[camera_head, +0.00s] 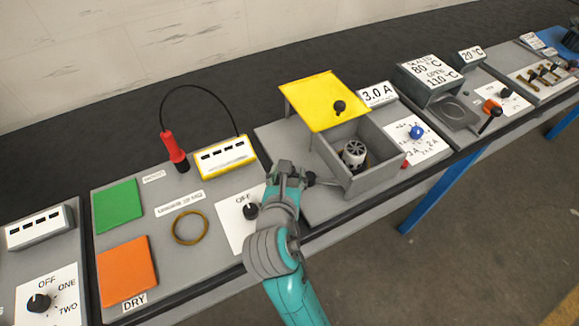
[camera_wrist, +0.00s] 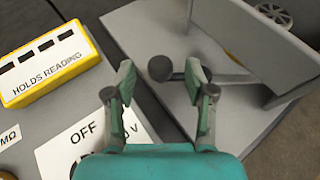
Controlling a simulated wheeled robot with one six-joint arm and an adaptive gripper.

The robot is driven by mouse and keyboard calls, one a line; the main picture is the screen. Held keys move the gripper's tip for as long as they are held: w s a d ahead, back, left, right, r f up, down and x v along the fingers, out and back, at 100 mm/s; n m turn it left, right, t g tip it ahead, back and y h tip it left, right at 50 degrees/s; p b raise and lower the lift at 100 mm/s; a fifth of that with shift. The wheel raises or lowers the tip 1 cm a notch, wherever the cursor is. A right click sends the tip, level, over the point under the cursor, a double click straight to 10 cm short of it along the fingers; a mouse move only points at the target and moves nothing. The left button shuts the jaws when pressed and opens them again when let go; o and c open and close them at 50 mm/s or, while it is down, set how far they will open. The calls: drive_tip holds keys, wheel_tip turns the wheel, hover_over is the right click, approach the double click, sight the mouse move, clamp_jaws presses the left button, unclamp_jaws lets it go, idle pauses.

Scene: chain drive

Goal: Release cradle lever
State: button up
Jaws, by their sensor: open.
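The cradle lever is a grey rod (camera_wrist: 232,78) with a dark ball knob (camera_wrist: 160,68), projecting from the side of a grey box (camera_wrist: 285,62). In the head view the rod (camera_head: 328,183) shows only in part beside the box (camera_head: 372,180); my gripper hides the knob. My gripper (camera_head: 290,171) is open at the box's left side. In the wrist view its fingertips (camera_wrist: 161,82) stand on either side of the knob, with the right finger crossing in front of the rod. I see no contact and cannot tell the depth between them.
A round slotted metal part (camera_head: 354,149) sits in the box. A yellow lid (camera_head: 325,98) stands raised behind it. An OFF dial (camera_head: 250,210) and a yellow HOLDS READING meter (camera_head: 225,157) lie left of my gripper. A blue knob (camera_head: 416,132) is to the right.

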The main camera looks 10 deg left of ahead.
drive_tip(key=shift+x, duration=1.45)
clamp_jaws()
